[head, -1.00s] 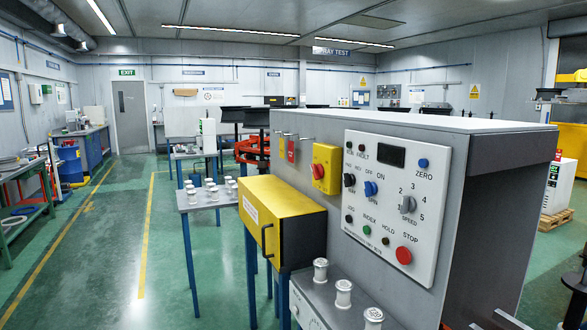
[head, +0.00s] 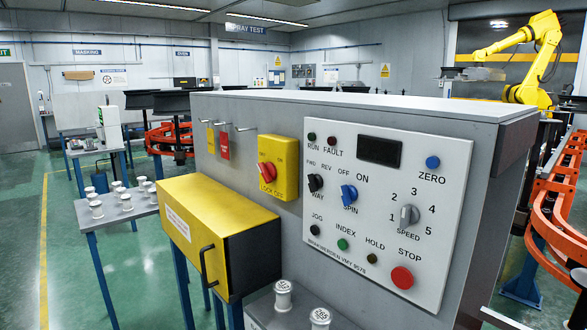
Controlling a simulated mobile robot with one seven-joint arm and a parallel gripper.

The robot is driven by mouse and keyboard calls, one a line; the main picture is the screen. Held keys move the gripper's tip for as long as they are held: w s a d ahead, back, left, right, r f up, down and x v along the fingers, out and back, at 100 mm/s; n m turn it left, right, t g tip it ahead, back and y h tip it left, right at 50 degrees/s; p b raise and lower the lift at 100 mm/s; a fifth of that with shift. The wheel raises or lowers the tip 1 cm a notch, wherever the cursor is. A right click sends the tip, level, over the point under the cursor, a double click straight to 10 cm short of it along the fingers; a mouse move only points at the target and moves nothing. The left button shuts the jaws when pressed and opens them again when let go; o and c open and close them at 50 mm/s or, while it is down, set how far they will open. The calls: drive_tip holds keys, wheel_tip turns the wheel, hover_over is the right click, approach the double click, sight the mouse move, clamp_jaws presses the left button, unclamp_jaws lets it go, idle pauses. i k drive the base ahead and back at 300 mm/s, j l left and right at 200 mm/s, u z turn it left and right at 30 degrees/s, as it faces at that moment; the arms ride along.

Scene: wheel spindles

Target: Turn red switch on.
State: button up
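The red switch (head: 266,171) is a rotary knob on a yellow plate (head: 279,183) on the side of the grey cabinet (head: 207,176). "LOCK OFF" is printed at the bottom of the plate, and faint lettering shows at its top. The knob sits at a slant; I cannot tell its setting for sure. A white control panel (head: 461,170) to its right carries a black way knob (head: 315,183), a blue spin knob (head: 348,195), a grey speed knob (head: 409,215) and a red stop button (head: 402,278). My gripper is not in view.
A yellow box (head: 205,208) with a black handle juts out below the red switch. Hooks with yellow and red tags (head: 224,146) are left of it. White spindles stand on a blue-legged table (head: 98,223) and below the panel (head: 283,297). Green floor is open at left.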

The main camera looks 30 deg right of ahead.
sight(269, 171)
drive_tip(key=i+j+z, duration=0.25)
drive_tip(key=z, duration=0.15)
drive_tip(key=i+j+z, duration=0.3)
drive_tip(key=z, duration=0.15)
drive_tip(key=i+j+z, duration=0.15)
drive_tip(key=j, duration=0.15)
drive_tip(key=i+j+z, duration=0.15)
drive_tip(key=j, duration=0.2)
drive_tip(key=i+j+z, duration=0.15)
drive_tip(key=j, duration=0.2)
drive_tip(key=k, duration=0.05)
